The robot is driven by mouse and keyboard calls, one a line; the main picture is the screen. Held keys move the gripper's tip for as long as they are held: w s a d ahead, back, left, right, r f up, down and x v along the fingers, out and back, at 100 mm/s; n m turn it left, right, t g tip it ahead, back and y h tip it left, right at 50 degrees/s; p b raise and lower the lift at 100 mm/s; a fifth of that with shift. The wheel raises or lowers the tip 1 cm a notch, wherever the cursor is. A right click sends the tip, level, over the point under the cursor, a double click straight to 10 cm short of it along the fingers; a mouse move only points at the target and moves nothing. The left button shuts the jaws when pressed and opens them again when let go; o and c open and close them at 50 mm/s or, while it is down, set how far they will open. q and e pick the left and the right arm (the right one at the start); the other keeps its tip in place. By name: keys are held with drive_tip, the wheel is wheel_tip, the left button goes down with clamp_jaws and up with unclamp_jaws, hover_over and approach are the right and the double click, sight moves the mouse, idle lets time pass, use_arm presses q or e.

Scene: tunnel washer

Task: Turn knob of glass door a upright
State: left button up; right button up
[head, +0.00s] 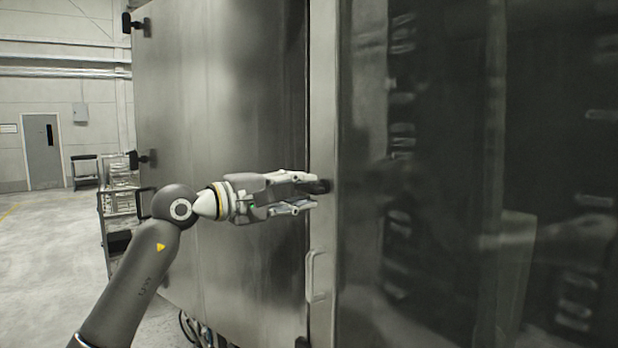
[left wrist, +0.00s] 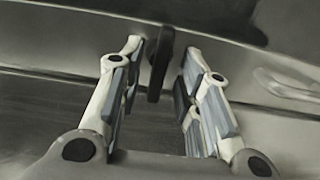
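The knob of the glass door (head: 321,186) is a small black piece on the light steel door frame, partly hidden behind my fingers in the head view. It looks roughly level there. In the left wrist view the black knob (left wrist: 160,65) is a long narrow bar between my two fingertips, with a visible gap on each side. My left gripper (head: 307,191) is open and level, its fingertips reaching the door frame at the knob. The glass door (head: 440,170) is dark and reflective and appears closed. My right gripper is not in view.
A light pull handle (head: 313,277) stands on the frame below the knob. A large steel panel (head: 220,120) lies left of it, close behind my left arm, with black latches (head: 138,24) at its far edge. A shelf cart (head: 120,205) stands at left; open floor lies beyond.

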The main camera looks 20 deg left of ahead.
use_arm(q)
drive_tip(key=shift+p+x, duration=0.35)
drive_tip(key=shift+x, duration=0.6)
drive_tip(key=shift+w+d, duration=0.15)
drive_tip(key=shift+w, duration=0.1)
clamp_jaws()
